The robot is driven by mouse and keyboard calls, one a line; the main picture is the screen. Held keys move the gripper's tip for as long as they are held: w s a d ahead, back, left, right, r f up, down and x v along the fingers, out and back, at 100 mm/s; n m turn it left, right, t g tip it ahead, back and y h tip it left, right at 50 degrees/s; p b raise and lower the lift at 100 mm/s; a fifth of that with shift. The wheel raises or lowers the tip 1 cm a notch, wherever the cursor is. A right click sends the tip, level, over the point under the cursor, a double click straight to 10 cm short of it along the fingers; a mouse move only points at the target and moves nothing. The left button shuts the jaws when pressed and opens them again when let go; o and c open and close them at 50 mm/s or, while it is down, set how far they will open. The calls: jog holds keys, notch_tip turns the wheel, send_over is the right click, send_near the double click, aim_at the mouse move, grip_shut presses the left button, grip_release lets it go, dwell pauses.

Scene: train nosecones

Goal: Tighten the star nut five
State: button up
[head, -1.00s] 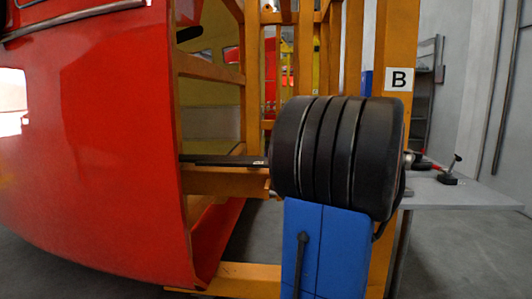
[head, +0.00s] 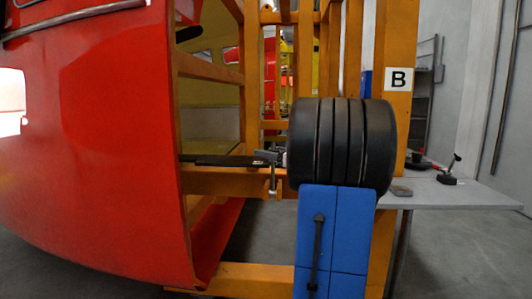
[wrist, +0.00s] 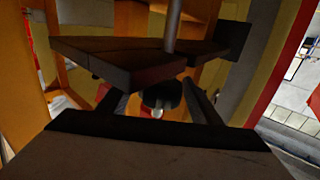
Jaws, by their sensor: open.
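A dark rounded knob (wrist: 160,96) with a pale tip shows in the wrist view, under a dark flat plate (wrist: 130,62). It looks like the star nut, but its star shape and number cannot be made out. My gripper (wrist: 156,88) is open, its two dark fingers reaching up on either side of the knob; I cannot tell whether they touch it. In the head view a small clamp (head: 272,172) with a bolt pointing down sits on the orange frame's crossbar, just left of my black arm joint. My gripper is hidden there.
The red nosecone (head: 110,150) fills the left. A grey table (head: 450,193) at right holds a small black tool (head: 448,175). Open floor lies at lower right.

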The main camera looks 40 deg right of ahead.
jog(key=shift+w, duration=0.75)
jog(key=shift+c, duration=0.2)
jog(key=c, duration=1)
